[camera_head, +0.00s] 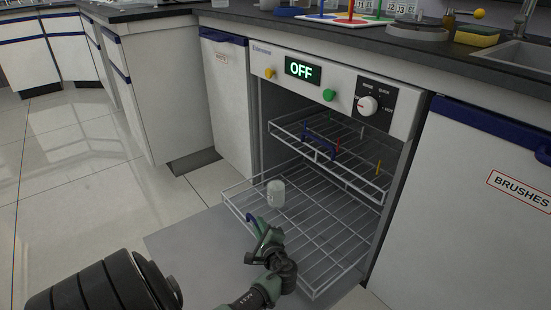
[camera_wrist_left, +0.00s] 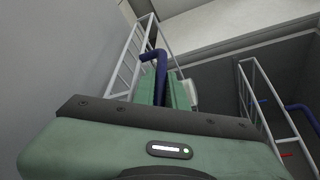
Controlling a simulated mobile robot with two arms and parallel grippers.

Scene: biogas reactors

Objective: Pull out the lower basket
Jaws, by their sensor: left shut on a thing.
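The lower basket (camera_head: 325,215) is a white wire rack. It sticks partly out of the open washer (camera_head: 262,110), over the lowered door. Its blue handle (camera_head: 250,218) is at the front rim, and it also shows in the left wrist view (camera_wrist_left: 160,56). My left gripper (camera_head: 261,228) is at this handle, shut on it, with the fingers covering part of it. A clear jar (camera_head: 276,193) stands in the lower basket near its front left. My right gripper is not in view.
The upper basket (camera_head: 335,160) with its blue handle (camera_head: 318,147) and coloured pegs sits above, slightly forward. The lowered grey door (camera_head: 180,243) lies in front. Cabinets flank the washer, one labelled BRUSHES (camera_head: 480,210). Open tiled floor (camera_head: 70,200) lies to the left.

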